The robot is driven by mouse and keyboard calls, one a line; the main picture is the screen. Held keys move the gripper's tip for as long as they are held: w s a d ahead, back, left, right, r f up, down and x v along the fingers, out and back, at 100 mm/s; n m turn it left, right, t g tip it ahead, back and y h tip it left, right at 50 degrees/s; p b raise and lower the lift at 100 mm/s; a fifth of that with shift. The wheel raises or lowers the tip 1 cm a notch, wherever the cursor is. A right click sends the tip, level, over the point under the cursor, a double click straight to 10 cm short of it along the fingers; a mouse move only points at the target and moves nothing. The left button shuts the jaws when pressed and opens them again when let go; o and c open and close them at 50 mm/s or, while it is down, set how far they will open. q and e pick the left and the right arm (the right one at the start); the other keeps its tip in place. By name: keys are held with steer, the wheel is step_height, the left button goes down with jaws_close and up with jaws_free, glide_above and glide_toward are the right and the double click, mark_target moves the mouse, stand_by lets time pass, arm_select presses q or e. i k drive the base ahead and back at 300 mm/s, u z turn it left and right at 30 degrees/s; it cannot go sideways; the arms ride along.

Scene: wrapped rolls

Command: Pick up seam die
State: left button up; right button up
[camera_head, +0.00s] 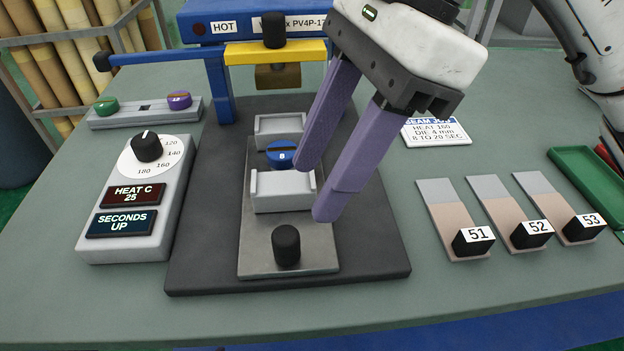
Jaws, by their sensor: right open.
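A round blue-topped die (281,154) with a small white mark sits on the metal slide plate (262,237), between two light grey blocks. A green-topped die (107,106) and a purple-topped die (179,100) sit at the two ends of a grey rack (128,118) at the back left, with a dark empty slot between them. My right gripper (314,190) is open, its purple fingers pointing down and left. One fingertip overlaps the right edge of the blue top in the picture; I cannot tell whether they touch. My left gripper is out of view.
The blue press with a yellow crossbar (277,52) stands behind the slide. A control box (138,205) reads heat 25. A card (436,132) lists heat 160 and die 4 mm. Strips numbered 51, 52 and 53 (582,227) and a green tray (585,178) lie at the right.

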mark_target(280, 154)
steer(key=k, duration=1)
